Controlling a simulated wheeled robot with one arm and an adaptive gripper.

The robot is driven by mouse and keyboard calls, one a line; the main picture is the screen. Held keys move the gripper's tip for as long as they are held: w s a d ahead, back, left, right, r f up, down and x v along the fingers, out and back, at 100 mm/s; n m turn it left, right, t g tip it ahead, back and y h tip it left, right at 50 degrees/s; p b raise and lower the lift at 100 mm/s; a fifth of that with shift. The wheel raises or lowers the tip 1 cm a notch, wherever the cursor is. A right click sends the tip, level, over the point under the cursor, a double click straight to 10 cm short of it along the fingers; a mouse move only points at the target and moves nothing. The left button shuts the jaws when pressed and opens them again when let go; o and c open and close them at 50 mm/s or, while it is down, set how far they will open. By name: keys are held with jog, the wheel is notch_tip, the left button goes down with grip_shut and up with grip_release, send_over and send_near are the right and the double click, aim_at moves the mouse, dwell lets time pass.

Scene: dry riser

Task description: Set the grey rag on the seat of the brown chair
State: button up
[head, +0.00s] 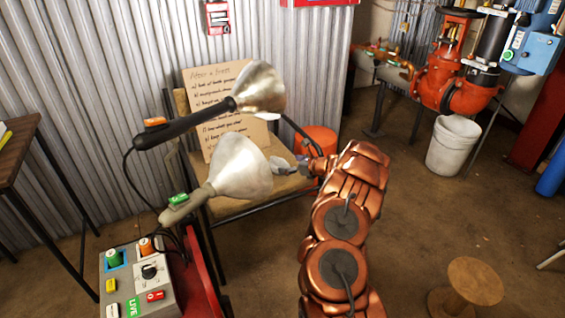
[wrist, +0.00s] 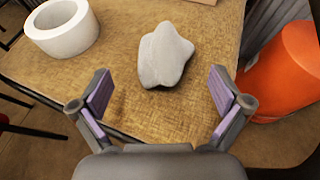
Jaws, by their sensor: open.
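The grey rag (wrist: 166,54) is a pale, crumpled lump resting on the tan seat (wrist: 118,85) of the brown chair in the wrist view. In the head view the chair seat (head: 262,192) is partly hidden behind two lamps, and the rag (head: 283,166) shows as a small pale shape near its right side. My gripper (wrist: 160,92) is open and empty, its purple-padded fingers spread wide. The rag lies just beyond the fingertips, between their lines, with no finger touching it. In the head view my gripper (head: 306,166) is over the seat's right side.
A white ring-shaped roll (wrist: 62,28) sits on the seat, left of the rag. An orange bucket (wrist: 285,72) stands close on the right. A handwritten cardboard sign (head: 203,85) leans at the chair back. Lamps (head: 242,168) and a control box (head: 140,280) crowd the left front.

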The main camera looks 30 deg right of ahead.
jog(key=v, duration=0.5)
jog(key=shift+s+r+p, duration=0.15)
jog(key=shift+s+p, duration=0.05)
jog(key=shift+p, duration=0.2)
jog(key=shift+s+d, duration=0.1)
jog(key=shift+d, duration=0.05)
